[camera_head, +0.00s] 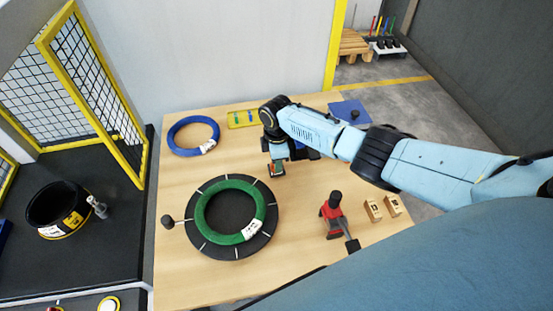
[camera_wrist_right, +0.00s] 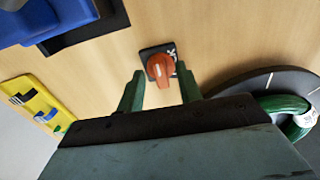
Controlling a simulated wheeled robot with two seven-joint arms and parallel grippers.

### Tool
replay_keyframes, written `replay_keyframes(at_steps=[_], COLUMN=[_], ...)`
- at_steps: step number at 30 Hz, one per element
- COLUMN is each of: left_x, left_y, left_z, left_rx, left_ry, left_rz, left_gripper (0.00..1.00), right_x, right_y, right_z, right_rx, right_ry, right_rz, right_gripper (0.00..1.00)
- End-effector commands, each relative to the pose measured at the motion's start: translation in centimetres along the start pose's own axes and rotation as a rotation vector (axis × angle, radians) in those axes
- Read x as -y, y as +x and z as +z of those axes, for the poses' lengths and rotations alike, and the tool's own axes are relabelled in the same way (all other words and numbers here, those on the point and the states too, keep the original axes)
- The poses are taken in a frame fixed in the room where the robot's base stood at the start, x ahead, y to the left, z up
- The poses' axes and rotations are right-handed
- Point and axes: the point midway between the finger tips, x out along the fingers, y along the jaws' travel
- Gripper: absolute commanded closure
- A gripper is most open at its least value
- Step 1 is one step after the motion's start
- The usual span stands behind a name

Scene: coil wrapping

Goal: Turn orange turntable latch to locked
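The orange latch (camera_wrist_right: 161,69) is a knob on a small black plate with white lettering, partly hidden, on the wooden table. In the head view the latch (camera_head: 276,168) shows small beside the turntable. The black turntable (camera_head: 203,245) carries a green coil (camera_head: 203,211) with a white label. My right gripper (camera_wrist_right: 160,80) has its two green fingers apart on either side of the knob, close to it; whether they touch it I cannot tell. In the head view the right gripper (camera_head: 277,172) is over the latch. My left gripper is not in view.
A blue coil (camera_head: 177,128) and a yellow tray (camera_head: 243,118) lie at the back. A blue pad (camera_head: 344,109) is at the back right. A red tool (camera_head: 330,212) and two wooden blocks (camera_head: 373,210) are at the right. A dark handle (camera_head: 168,221) sticks out left of the turntable.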

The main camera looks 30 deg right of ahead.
Motion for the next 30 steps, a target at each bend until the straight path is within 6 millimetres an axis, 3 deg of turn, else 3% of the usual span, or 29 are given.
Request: replay_keyframes(at_steps=[7,11,24,30], left_x=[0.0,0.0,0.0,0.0], left_y=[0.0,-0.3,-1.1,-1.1], left_z=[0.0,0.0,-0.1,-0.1], left_rx=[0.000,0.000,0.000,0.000], left_ry=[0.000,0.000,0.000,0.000], left_rz=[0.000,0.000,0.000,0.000], left_gripper=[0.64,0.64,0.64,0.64], right_x=[0.1,0.0,-0.1,0.0], right_y=[-0.1,-1.0,-9.9,-12.6], right_z=[-0.1,-0.1,0.0,0.0], right_rx=[-0.001,-0.002,-0.001,-0.001], right_ry=[-0.002,-0.003,-0.002,0.000], right_rz=[-0.001,0.000,0.003,0.001], right_gripper=[0.65,0.65,0.65,0.65])
